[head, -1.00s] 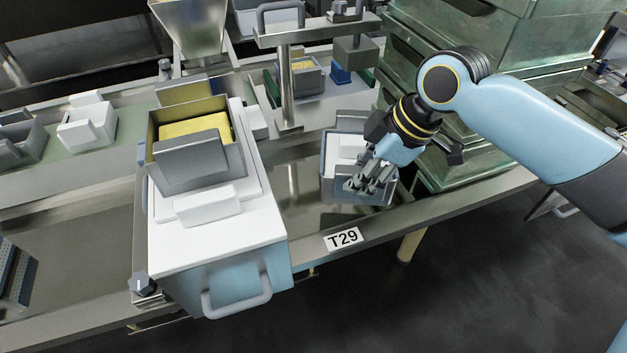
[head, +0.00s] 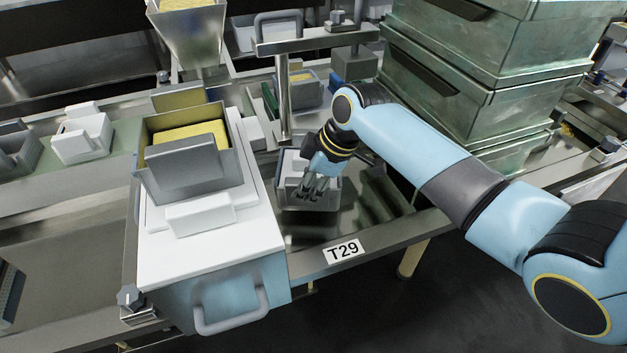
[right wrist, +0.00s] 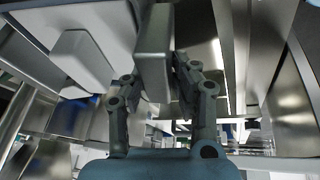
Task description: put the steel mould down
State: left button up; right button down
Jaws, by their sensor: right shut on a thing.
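The steel mould (head: 333,202) is a small grey box with white inside. In the head view it is at the near edge of the steel counter, right of the white block and above the T29 label. My right gripper (head: 312,190) is over it, fingers pointing down, shut on its near side. In the right wrist view the fingers of my right gripper (right wrist: 156,88) close on both sides of an upright grey plate of the mould (right wrist: 153,50). I cannot tell whether the mould's base touches the counter. My left gripper is not in view.
On the left, a white block (head: 215,235) carries another steel mould (head: 182,172) with yellow filling. A steel post (head: 282,100) stands behind the held mould. Green crates (head: 480,60) are stacked at the right. Bare counter (head: 375,205) lies right of the held mould.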

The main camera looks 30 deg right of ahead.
aim_at(308, 204)
jog(key=shift+f, duration=1.4)
jog(key=c, duration=1)
grip_release()
jog(key=shift+s+f, duration=0.1)
jog(key=shift+c, duration=0.2)
jog(key=p+v, duration=0.2)
jog(key=v, duration=1)
